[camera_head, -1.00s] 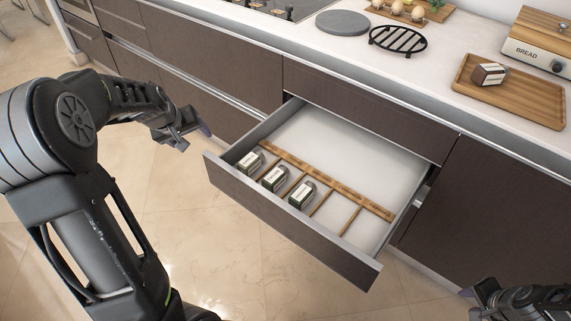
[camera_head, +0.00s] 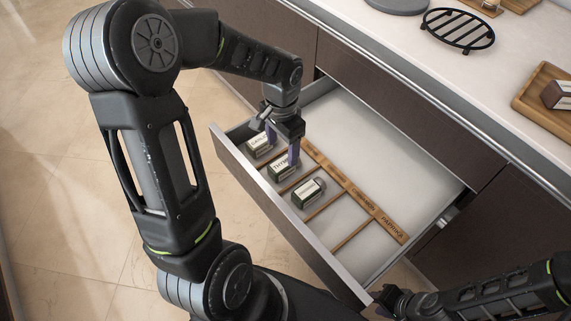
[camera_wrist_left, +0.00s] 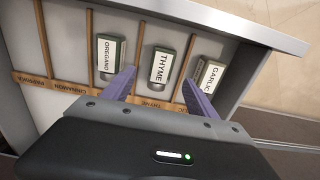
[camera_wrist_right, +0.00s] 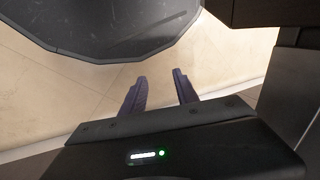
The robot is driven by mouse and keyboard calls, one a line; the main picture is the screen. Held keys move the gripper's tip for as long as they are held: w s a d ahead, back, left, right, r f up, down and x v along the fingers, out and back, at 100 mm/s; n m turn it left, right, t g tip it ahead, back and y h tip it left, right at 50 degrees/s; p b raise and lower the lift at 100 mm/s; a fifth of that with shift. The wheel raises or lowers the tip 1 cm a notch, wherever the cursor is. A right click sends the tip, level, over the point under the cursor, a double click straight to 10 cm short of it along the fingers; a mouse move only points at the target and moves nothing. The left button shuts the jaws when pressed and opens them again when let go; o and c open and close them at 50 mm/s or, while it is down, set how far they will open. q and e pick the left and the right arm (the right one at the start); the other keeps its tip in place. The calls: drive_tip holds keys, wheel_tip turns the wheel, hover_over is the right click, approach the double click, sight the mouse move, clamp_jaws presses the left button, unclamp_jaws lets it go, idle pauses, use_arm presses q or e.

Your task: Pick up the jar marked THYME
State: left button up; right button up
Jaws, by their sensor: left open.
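The jar marked THYME (camera_wrist_left: 161,68) lies in the middle of three labelled jars in the open drawer. It also shows in the head view (camera_head: 281,171), just below my left gripper (camera_head: 281,149). My left gripper is open and points down over the drawer. In the left wrist view its purple fingertips (camera_wrist_left: 158,82) are spread to either side of the THYME jar, with nothing held. Whether they touch it, I cannot tell. My right gripper (camera_wrist_right: 160,82) is open and empty over the floor.
The OREGANO jar (camera_wrist_left: 108,58) and the GARLIC jar (camera_wrist_left: 208,76) lie in neighbouring slots. A wooden divider (camera_head: 352,188) with spice names crosses the drawer (camera_head: 400,155). The drawer's back part is clear. A black trivet (camera_head: 458,28) stands on the counter.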

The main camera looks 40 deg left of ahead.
sight(284, 162)
use_arm(q)
drive_tip(key=shift+w+f, duration=0.1)
drive_tip(key=shift+f, duration=1.2)
drive_tip(key=shift+w+f+b, duration=0.15)
drive_tip(key=shift+f+b, duration=0.2)
drive_tip(key=shift+f, duration=1)
drive_tip(key=shift+w+f+b, duration=0.15)
drive_tip(key=shift+f+b, duration=0.2)
drive_tip(key=shift+f, duration=0.95)
clamp_jaws()
